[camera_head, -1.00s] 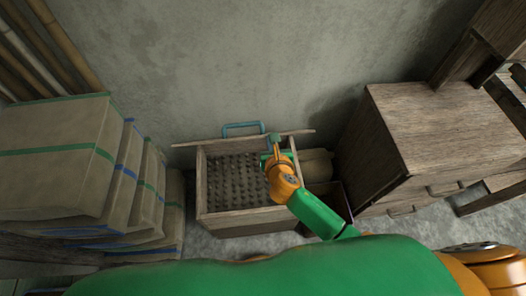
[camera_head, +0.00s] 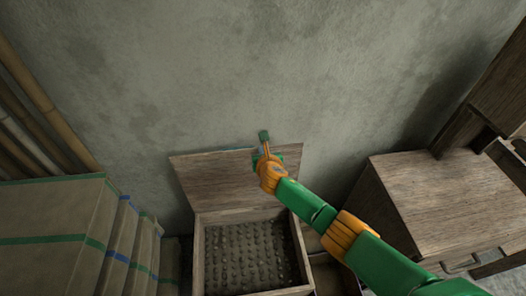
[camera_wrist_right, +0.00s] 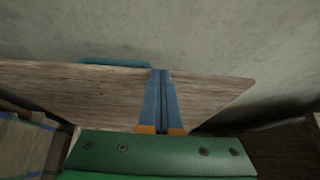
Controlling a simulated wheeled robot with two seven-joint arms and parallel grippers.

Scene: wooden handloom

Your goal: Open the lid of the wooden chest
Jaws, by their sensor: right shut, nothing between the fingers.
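The wooden chest (camera_head: 199,266) stands open in the head view, its inside showing a bed of dark bumps. Its lid (camera_head: 215,180) is raised behind the box and leans back near the wall, with its flat face in view. The lid (camera_wrist_right: 90,95) also spans the right wrist view, with a turquoise handle (camera_wrist_right: 115,62) showing past its top edge. My right gripper (camera_head: 264,140) is at the lid's upper right part, shut and empty. Its blue fingers (camera_wrist_right: 163,75) lie across the lid's face up to the top edge; I cannot tell if they touch. My left gripper is out of view.
Stacked wrapped bundles (camera_head: 50,215) stand to the left of the chest, with bamboo poles (camera_head: 40,85) behind. A wooden cabinet (camera_head: 450,195) stands to the right. The bare grey wall (camera_head: 250,70) is close behind the lid.

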